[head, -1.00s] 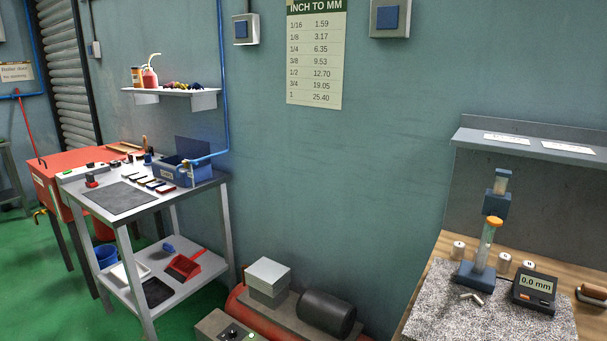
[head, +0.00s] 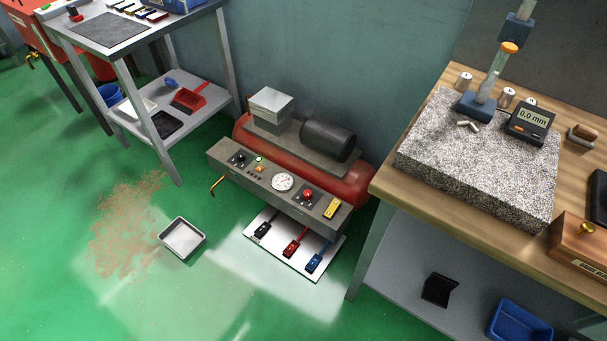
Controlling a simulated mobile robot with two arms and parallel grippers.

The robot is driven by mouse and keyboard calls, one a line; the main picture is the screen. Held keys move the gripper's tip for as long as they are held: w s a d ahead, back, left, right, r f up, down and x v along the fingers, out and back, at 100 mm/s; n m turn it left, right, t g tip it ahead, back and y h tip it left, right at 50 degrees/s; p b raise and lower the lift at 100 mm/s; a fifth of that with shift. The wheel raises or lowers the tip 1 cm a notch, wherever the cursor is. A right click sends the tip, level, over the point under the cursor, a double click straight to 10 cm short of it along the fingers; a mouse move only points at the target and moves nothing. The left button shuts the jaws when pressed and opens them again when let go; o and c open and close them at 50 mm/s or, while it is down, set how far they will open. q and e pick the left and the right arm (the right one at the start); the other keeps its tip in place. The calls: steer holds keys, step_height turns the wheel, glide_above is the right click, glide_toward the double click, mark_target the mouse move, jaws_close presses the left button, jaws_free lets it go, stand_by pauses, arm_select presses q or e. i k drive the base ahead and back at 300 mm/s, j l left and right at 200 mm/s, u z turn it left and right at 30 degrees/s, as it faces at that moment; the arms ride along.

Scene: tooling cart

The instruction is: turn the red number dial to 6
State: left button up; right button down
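A red round knob (head: 308,195) sits on the right part of a grey control panel (head: 222,157) on the front of a red compressor (head: 350,187). It looks like the red dial. Its numbers and pointer are too small to read. A black dial (head: 239,159) is at the panel's left end, and a white round gauge (head: 283,182) is in the middle. Neither of my grippers is in view.
A white board with black, red (head: 293,247) and blue tagged items lies below the panel. A grey tray (head: 182,238) is on the floor near brown dirt (head: 125,225). A workbench (head: 400,195) stands right, a metal cart (head: 140,100) left. Green floor in front is open.

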mark_target(307, 195)
steer(key=i+j, duration=0.35)
steer(key=j, duration=0.15)
steer(key=i+j, duration=0.4)
steer(key=j+z, duration=0.05)
steer(key=j, duration=0.05)
